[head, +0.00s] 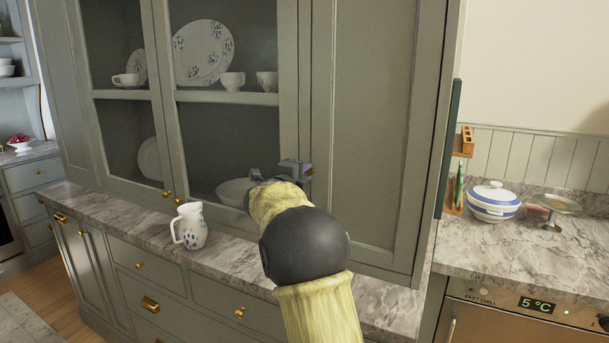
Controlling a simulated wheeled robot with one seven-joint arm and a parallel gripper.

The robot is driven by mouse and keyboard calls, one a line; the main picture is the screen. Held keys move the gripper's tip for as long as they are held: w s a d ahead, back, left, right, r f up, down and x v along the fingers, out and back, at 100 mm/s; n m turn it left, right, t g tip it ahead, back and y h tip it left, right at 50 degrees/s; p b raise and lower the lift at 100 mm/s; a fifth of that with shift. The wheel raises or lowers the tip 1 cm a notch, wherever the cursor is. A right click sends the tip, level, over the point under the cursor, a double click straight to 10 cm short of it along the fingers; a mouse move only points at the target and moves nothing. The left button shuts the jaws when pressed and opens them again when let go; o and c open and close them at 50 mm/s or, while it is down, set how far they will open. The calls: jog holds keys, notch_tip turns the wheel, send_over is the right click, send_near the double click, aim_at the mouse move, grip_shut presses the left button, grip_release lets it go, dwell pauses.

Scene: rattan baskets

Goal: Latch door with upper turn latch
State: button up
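A tall grey-green cupboard stands in front of me. My gripper (295,168) is at the upright between the glazed section and the solid door, at about mid-height of the picture. My wrist and arm cover most of it, so its fingers' opening cannot be made out. No turn latch can be made out; that spot is hidden by my gripper.
A marble counter (130,215) runs below the doors, with a blue-spotted white jug (191,226) left of my arm. Crockery shows behind the glass. On the right counter stand a striped lidded pot (493,203), a small stand (553,208) and a wooden rack (463,150).

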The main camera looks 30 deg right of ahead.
jog(key=shift+o, duration=1.1)
jog(key=shift+a, duration=0.15)
jog(key=b+v, duration=0.2)
jog(key=v, duration=1.5)
jog(key=shift+a+f, duration=0.1)
